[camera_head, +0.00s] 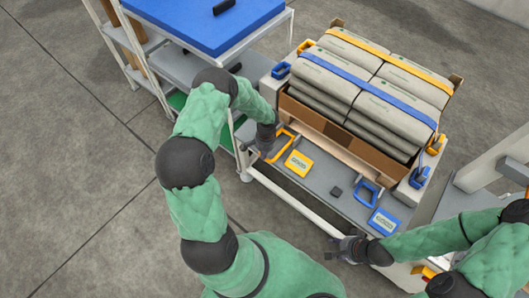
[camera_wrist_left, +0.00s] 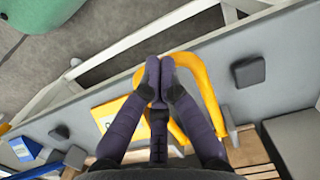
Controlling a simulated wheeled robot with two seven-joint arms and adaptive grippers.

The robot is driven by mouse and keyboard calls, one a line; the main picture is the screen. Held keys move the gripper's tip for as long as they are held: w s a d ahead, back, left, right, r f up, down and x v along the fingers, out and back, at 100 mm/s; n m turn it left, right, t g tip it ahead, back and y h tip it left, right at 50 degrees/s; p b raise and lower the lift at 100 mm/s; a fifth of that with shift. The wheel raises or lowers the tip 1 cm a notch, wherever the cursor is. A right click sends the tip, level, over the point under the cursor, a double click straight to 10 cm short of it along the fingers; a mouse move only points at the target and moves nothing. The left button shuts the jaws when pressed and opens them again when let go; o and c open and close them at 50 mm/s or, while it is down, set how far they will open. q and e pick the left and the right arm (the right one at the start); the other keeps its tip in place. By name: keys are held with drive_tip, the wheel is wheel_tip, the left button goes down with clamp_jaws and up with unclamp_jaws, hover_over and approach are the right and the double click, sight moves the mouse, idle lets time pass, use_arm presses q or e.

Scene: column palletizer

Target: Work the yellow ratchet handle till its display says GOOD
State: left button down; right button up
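The yellow ratchet handle (camera_head: 287,143) is a loop on the grey front deck of the pallet stand. Its yellow display (camera_head: 299,163) sits beside it; its lettering is too small to read. My left gripper (camera_head: 268,153) is at the handle's outer end. In the left wrist view, my left gripper's (camera_wrist_left: 158,74) fingertips come together over the end bar of the yellow handle (camera_wrist_left: 207,88). They hide part of that bar, so I cannot tell whether it is pinched. My right gripper (camera_head: 341,249) is empty near the deck's front edge, its fingers apart.
A blue handle (camera_head: 367,191) and blue display (camera_head: 383,221) are further right on the deck, past a small dark block (camera_head: 336,191). Stacked grey sacks (camera_head: 375,80) with yellow and blue straps stand behind. A blue-topped table (camera_head: 205,20) is at upper left.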

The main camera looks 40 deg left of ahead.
use_arm(q)
drive_tip(key=shift+s+f, duration=0.1)
drive_tip(key=shift+f, duration=0.15)
idle(0.4)
drive_tip(key=r+p, duration=0.2)
drive_tip(key=r, duration=0.1)
drive_tip(key=w+r+p, duration=0.1)
drive_tip(key=r, duration=0.1)
drive_tip(key=s+r+p, duration=0.3)
drive_tip(key=s+r, duration=0.2)
drive_tip(key=r, duration=0.2)
drive_tip(key=shift+s+a+r, duration=0.15)
drive_tip(key=shift+s, duration=0.2)
idle(1.6)
drive_tip(key=s+d+f+n+h, duration=0.1)
drive_tip(key=s+d+f, duration=0.1)
drive_tip(key=d, duration=0.6)
drive_tip(key=s+d+f+n+t+h, duration=0.1)
drive_tip(key=s+d, duration=0.4)
drive_tip(key=d, duration=0.2)
drive_tip(key=s+d+f+n+h, duration=0.1)
drive_tip(key=s+d, duration=0.3)
drive_tip(key=d, duration=0.4)
drive_tip(key=shift+s+d+f+t+h, duration=0.2)
drive_tip(key=shift+d+f+t+h, duration=0.1)
drive_tip(key=shift+f+h, duration=0.45)
